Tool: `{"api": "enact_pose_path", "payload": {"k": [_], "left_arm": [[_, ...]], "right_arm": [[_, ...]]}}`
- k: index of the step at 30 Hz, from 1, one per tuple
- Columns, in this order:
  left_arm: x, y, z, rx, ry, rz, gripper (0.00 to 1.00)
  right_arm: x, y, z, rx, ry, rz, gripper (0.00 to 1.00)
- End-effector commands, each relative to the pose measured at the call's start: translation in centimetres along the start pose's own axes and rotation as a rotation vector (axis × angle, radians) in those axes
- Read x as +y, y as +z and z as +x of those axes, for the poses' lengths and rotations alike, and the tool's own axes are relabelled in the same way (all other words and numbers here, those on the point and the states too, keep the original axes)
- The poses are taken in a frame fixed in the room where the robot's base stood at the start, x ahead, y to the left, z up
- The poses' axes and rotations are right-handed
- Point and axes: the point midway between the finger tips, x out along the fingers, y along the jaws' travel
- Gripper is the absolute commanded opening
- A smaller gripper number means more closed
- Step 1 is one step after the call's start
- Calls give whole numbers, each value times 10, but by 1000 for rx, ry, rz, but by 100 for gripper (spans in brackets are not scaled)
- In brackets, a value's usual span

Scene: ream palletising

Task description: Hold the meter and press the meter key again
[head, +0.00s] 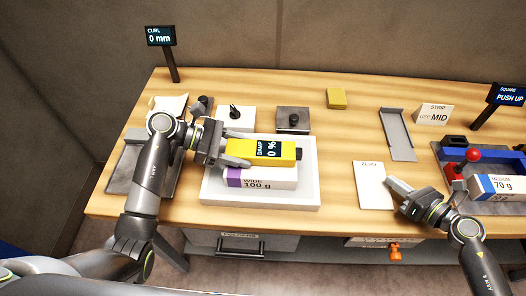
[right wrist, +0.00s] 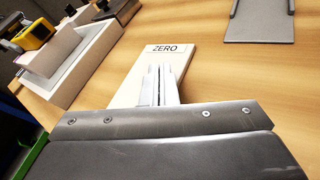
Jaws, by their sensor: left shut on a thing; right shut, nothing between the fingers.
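The yellow meter (head: 268,150) has a dark screen reading "DAMP 0 %". My left gripper (head: 236,150) is shut on it and holds it over a ream (head: 262,178) marked "WIDE 100 g"; I cannot tell whether the meter touches the ream. The meter also shows at the left edge of the right wrist view (right wrist: 36,34). A meter key cannot be made out. My right gripper (head: 394,186) is shut and empty, at the right edge of a white card (head: 371,178) marked "ZERO". In the right wrist view its fingers (right wrist: 160,72) are over that card (right wrist: 174,56).
The ream lies in a white tray (head: 211,190). A grey channel (head: 397,135) and a yellow block (head: 337,98) lie farther back. A blue fixture with a red knob (head: 474,155) and a "MEDIUM 70 g" ream (head: 497,187) stand at right.

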Motion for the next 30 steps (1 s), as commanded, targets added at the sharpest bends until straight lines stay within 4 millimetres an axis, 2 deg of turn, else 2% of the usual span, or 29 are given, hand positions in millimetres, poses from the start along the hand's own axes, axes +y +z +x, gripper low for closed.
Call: {"api": "enact_pose_path", "payload": {"k": [1, 3, 9, 16, 20, 30], "left_arm": [[0, 0, 0, 0, 0, 0, 25], [0, 0, 0, 1, 0, 0, 25], [0, 0, 0, 0, 0, 0, 25], [0, 0, 0, 0, 0, 0, 25], [0, 0, 0, 0, 0, 0, 25], [0, 0, 0, 0, 0, 0, 25]], "right_arm": [[18, 5, 15, -47, 54, 54, 0], [40, 13, 30, -101, 125, 114, 0], [89, 36, 59, -227, 288, 234, 0], [112, 48, 69, -286, 363, 282, 0], [121, 48, 74, -289, 368, 283, 0], [159, 41, 99, -289, 365, 285, 0]]}}
